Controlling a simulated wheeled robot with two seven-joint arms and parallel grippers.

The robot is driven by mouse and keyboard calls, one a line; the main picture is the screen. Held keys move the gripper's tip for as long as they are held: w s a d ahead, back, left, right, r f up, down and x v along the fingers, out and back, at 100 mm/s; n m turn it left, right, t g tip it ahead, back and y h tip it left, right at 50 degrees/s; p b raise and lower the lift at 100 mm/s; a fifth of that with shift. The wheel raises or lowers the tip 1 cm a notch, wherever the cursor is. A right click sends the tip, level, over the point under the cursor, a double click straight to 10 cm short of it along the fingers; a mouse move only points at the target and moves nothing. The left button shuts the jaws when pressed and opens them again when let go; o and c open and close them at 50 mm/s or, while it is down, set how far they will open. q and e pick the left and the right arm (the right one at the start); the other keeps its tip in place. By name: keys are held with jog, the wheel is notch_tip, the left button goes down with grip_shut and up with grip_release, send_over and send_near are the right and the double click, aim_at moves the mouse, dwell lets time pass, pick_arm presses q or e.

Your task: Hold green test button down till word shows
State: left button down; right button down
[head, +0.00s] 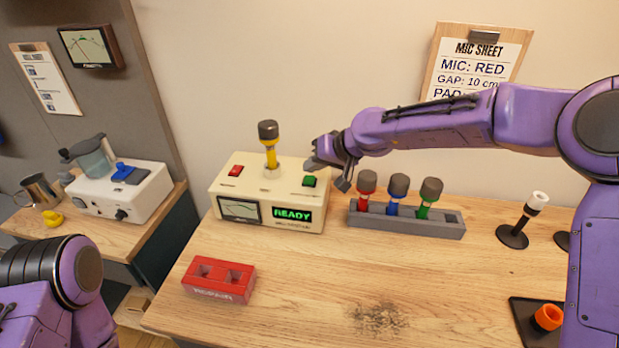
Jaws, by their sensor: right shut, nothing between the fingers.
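The cream test box (240,187) stands at the back left of the wooden table. The green button (310,181) is on its top right, the red button (236,171) on its top left. A yellow microphone (269,145) with a dark head stands upright in the box's top socket. The display (292,215) on the front reads "READY" in green. My right gripper (314,164) is shut and empty, above and close to the green button; I cannot tell that it touches it. My left arm shows at the lower left; its gripper is out of view.
A grey rack (408,222) holds red, blue and green microphones right of the box. A red block with two holes (219,280) lies in front. A small stand (513,236) and an orange ring (547,317) are at right. The table's middle is mostly clear.

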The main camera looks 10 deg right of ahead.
aim_at(313, 179)
jog(key=shift+f, duration=0.4)
jog(key=shift+f, duration=0.5)
dwell(1.0)
jog(key=shift+r, duration=0.1)
dwell(1.9)
jog(key=shift+r+p, duration=0.8)
jog(key=shift+r, duration=0.05)
notch_tip(313, 179, up, 5)
jog(key=p, duration=0.5)
jog(key=shift+r, duration=0.1)
